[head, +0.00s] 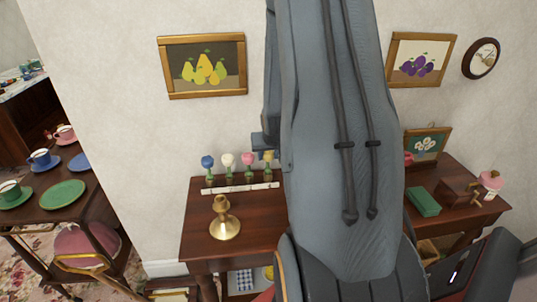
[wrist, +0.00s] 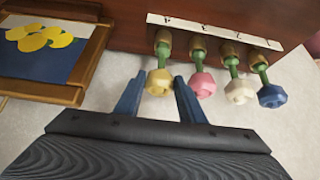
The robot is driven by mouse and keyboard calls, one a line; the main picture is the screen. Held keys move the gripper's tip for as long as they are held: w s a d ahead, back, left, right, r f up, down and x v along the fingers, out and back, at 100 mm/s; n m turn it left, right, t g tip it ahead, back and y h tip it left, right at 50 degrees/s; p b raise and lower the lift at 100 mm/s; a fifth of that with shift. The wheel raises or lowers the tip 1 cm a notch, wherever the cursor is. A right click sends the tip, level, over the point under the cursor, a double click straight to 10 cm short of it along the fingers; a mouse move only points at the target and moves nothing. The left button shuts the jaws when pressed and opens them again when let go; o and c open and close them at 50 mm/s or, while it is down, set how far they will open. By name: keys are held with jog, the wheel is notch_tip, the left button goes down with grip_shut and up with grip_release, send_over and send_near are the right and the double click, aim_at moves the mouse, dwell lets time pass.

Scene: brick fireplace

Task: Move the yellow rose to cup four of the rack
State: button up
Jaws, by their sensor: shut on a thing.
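The yellow rose (wrist: 159,82) is between my gripper's fingertips (wrist: 160,78) in the wrist view, and my gripper is shut on it. Its green stem lines up with the end cup (wrist: 164,36) and appears to reach into it. The rack's white strip (head: 240,188) stands on the brown table, its marks too small to read. In the head view the yellow rose (head: 268,156) is at the right end of the row, partly hidden by my arm. The pink (head: 247,158), white (head: 228,160) and blue (head: 208,161) roses stand upright in the other cups.
A brass candlestick (head: 223,218) stands in front of the rack on the table (head: 195,235). A pear picture (head: 203,66) hangs on the wall above. A green box (head: 423,201) and wooden box (head: 455,192) sit on the right side. A trolley with cups (head: 62,209) is at left.

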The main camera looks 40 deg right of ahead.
jog(key=shift+f, duration=0.3)
jog(key=o, duration=1)
jog(key=shift+c, duration=0.2)
jog(key=v, duration=0.8)
jog(key=shift+b, duration=0.45)
jog(key=shift+f, duration=0.1)
